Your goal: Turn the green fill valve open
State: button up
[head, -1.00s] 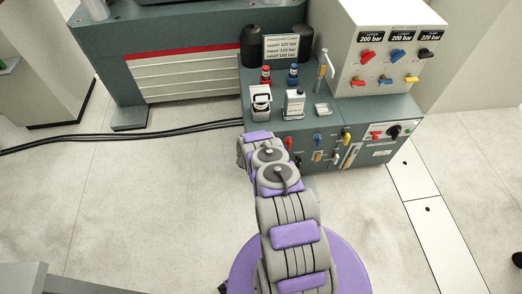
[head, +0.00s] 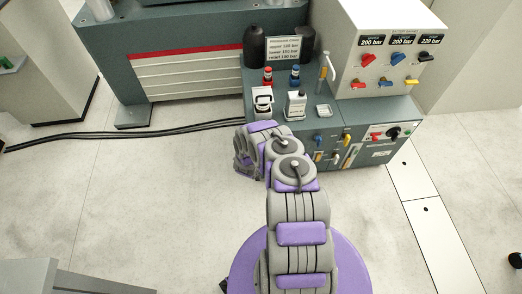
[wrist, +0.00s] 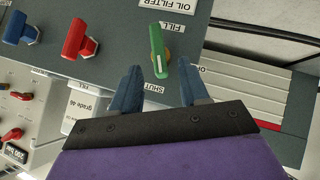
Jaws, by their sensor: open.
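The green fill valve lever (wrist: 156,48) shows in the wrist view on a dark grey panel, beside the FILL label (wrist: 178,30). It points roughly up and down the picture, with its white-marked end near the SHUT label (wrist: 153,89). My gripper (wrist: 160,80) is open, its two blue fingers apart. The lever's near end lies ahead of the gap between the fingertips, with no clear contact. In the head view my gripper (head: 245,160) is at the cabinet's left front; my arm hides the green valve there.
A red lever (wrist: 80,38) and a blue lever (wrist: 20,28) are on the same panel, to the left in the wrist view. In the head view, bottles and cans stand on the cabinet top (head: 345,105). Black cables (head: 150,132) cross the floor to the left.

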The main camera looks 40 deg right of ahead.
jog(key=p+v, duration=0.3)
jog(key=v, duration=0.6)
jog(key=shift+s+a, duration=0.15)
